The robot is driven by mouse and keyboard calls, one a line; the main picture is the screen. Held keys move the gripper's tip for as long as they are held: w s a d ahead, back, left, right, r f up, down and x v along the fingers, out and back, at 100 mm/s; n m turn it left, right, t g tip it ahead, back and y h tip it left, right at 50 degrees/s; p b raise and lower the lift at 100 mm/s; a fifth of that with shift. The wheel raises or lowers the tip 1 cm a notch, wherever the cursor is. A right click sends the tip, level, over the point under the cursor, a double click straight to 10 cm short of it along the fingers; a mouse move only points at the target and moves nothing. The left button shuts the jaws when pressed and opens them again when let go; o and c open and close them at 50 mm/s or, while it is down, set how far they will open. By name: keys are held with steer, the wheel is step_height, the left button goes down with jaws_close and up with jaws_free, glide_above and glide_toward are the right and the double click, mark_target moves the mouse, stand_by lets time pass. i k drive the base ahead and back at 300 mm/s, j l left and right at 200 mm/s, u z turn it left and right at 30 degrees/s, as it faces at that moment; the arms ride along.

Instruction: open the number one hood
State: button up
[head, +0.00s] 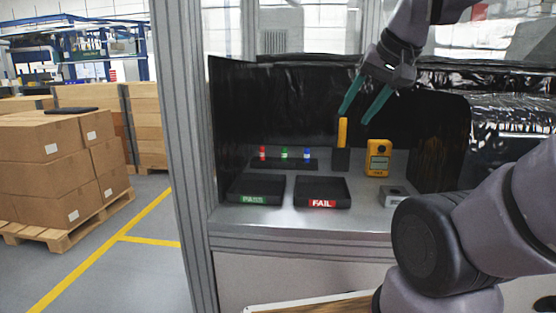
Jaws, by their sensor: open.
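An enclosure with a grey metal frame (181,150) and black lining (232,110) stands in front of me. Its front is open where I look in, and its metal work surface shows. I see no number on it, so I cannot tell whether it is the number one hood. My gripper (357,115) has two teal fingers, spread apart and empty. It hangs inside the opening, pointing down, above or in front of a yellow-handled tool (342,132) in a black holder (341,159). I cannot tell whether they touch.
On the surface are a PASS tray (257,177), a FAIL tray (321,205), a rack (270,163) with red, green and blue pieces, a yellow meter (378,158) and a small grey block (393,196). My arm covers the right side. Boxes (45,155) on a pallet stand left.

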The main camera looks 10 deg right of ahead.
mark_target(460, 137)
steer(key=z, duration=1.55)
steer(key=k+l+z, duration=0.15)
steer(key=k, duration=0.25)
